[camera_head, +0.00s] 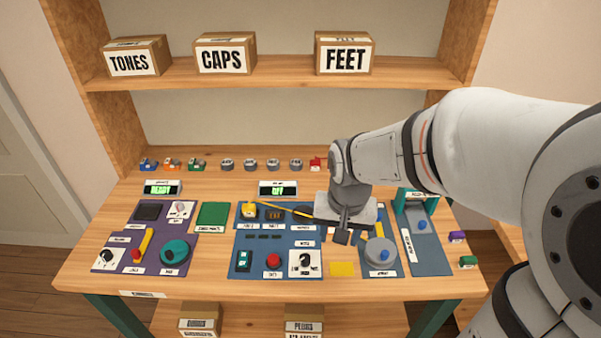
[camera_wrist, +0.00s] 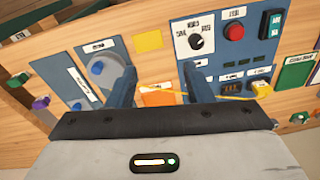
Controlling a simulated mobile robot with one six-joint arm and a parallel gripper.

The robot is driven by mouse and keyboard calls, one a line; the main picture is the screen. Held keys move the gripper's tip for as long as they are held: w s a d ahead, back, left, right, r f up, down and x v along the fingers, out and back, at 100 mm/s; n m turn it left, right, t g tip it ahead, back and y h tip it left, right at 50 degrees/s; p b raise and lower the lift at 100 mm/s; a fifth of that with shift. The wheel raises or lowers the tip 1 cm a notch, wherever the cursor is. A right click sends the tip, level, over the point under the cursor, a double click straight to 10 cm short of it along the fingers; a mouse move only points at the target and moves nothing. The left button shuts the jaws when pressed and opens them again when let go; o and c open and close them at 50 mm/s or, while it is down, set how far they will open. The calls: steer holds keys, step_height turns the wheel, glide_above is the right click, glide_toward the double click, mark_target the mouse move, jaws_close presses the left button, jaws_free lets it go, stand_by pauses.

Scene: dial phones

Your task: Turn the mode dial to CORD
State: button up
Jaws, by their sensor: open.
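A white dial plate with a black knob (camera_head: 305,262) sits at the lower right of the blue middle panel; its small label seems to read MODE. My gripper (camera_head: 350,237) is open and empty, above the table to the right of and behind the dial. Its two blue-grey fingers (camera_wrist: 160,78) point down apart, clear of the knob. A display (camera_head: 278,190) behind the panel reads OFF in green.
A red button (camera_head: 273,260) and a green switch (camera_head: 243,260) sit left of the dial. A yellow pad (camera_head: 342,268) lies to its right. A grey disc with a blue knob (camera_head: 380,252) is further right. A yellow cord (camera_head: 285,208) crosses the panel.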

steer(key=m+g+p, duration=0.1)
steer(key=m+p, duration=0.1)
glide_toward(305, 257)
steer(key=shift+s+d+f, duration=0.1)
steer(key=shift+d+f, duration=0.05)
steer(key=shift+d, duration=0.05)
steer(key=shift+a+f, duration=0.25)
steer(key=shift+f, duration=4)
steer(key=shift+c, duration=0.6)
steer(key=c, duration=0.9)
